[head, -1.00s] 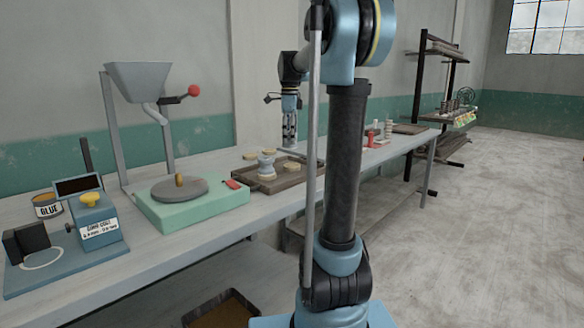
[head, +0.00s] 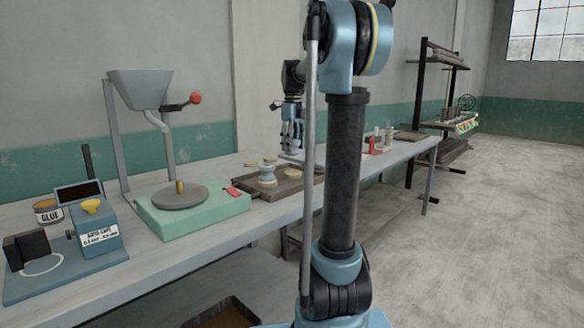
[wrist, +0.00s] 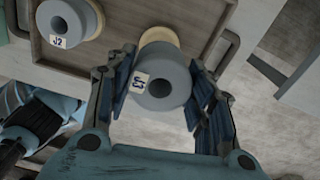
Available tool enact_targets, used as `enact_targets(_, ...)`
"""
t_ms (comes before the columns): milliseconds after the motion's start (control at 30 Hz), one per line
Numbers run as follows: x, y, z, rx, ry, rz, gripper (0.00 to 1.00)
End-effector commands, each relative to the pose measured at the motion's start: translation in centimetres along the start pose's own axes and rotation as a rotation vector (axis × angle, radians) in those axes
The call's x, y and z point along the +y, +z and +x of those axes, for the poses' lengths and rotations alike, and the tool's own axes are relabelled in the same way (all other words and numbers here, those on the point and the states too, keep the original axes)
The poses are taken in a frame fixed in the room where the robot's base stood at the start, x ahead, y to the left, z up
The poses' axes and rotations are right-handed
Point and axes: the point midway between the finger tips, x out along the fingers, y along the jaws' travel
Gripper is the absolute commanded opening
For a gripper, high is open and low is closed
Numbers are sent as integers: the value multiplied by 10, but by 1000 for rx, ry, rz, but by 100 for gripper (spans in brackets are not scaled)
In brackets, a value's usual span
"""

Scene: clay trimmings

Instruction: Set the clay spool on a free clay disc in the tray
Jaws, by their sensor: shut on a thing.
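My gripper (wrist: 161,92) is shut on a grey clay spool (wrist: 175,68) labelled J3, one finger on each side. In the wrist view, a cream clay disc (wrist: 160,36) shows just behind the spool's upper edge; I cannot tell whether they touch. The brown wooden tray (wrist: 115,62) lies underneath. Another grey spool (wrist: 62,18), labelled J2, stands on a cream disc at the tray's left. In the head view, my gripper (head: 292,148) is over the tray's far side, and the standing spool (head: 267,171) is left of it. The held spool is hard to make out there.
A green-based wheel device (head: 195,222) stands left of the tray, with a hopper (head: 138,88) behind it. A glue tin (head: 47,212) and a blue device (head: 97,230) are further left. Small bottles (head: 378,140) stand beyond the tray on the right.

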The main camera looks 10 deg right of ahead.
Motion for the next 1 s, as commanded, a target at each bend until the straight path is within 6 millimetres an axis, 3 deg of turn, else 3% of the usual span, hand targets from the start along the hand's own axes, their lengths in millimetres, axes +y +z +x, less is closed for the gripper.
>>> enact_targets(100,0,0,17,0,0,-1,17)
enact_targets(367,0,0,34,0,0,-2,17)
enact_targets(600,0,0,64,0,0,-3,17)
enact_targets(967,1,1,69,0,0,-4,17)
enact_targets(1000,1,1,69,0,0,-4,55)
